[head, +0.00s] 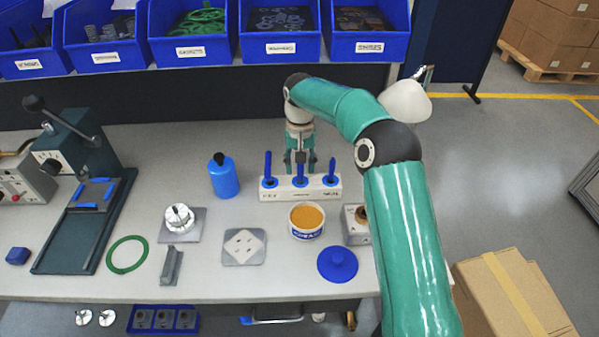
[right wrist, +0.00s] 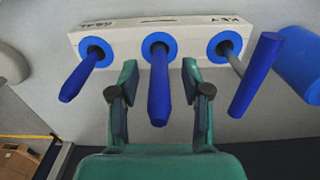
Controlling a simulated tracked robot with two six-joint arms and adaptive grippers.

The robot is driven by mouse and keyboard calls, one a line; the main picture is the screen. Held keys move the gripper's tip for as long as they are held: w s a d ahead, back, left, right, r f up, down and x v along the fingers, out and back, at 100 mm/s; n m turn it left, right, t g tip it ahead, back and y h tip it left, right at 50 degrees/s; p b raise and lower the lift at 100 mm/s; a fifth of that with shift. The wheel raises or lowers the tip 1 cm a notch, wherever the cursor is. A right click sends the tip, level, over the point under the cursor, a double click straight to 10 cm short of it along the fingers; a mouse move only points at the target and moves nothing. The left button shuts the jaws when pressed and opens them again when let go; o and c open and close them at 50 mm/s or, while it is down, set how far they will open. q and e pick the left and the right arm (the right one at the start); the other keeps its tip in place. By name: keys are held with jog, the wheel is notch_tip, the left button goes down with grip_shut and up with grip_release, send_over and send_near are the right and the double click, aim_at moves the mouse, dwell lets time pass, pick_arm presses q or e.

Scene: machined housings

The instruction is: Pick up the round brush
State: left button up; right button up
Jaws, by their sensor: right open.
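A white holder block (head: 265,194) on the bench carries three upright blue-handled tools in blue-ringed holes. It also shows in the right wrist view (right wrist: 118,36). Their working ends are hidden in the block, so I cannot tell by shape which is the round brush. The middle tool (right wrist: 159,90) stands between the fingers of my right gripper (right wrist: 160,100), which is open around its handle without visible contact. The outer tools are at the left (right wrist: 84,75) and right (right wrist: 256,75) in the wrist view. In the head view my right gripper (head: 300,160) is above the block's middle. My left gripper is not in view.
A blue bottle (head: 224,178) stands left of the block. An open tub (head: 306,222) and a blue lid (head: 337,264) are in front. A press (head: 85,195) stands at the left, and blue bins (head: 281,46) line the back.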

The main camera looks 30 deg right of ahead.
grip_shut()
notch_tip(320, 180, up, 10)
dwell(0.7)
